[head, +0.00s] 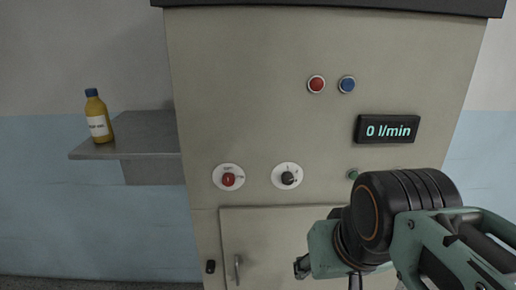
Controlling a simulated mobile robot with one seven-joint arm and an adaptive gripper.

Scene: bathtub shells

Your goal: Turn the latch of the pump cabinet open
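The pump cabinet (250,110) is a large beige box that fills the middle of the head view. Its lower door (270,235) looks closed. A small grey upright lever (237,267), which looks like the latch, sits at the door's left edge near the bottom of the view. A small black fitting (210,267) is on the frame just left of it. My gripper (325,272) is at the lower right, apart from the lever and to its right. Its fingers are mostly hidden or cut off by the bottom edge, so its opening is unclear.
A red knob (228,180) and a black knob (288,178) sit above the door. Higher up are a red button (316,84), a blue button (347,84) and a display (387,129) reading 0 l/min. A shelf (140,150) at left holds a yellow bottle (97,118).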

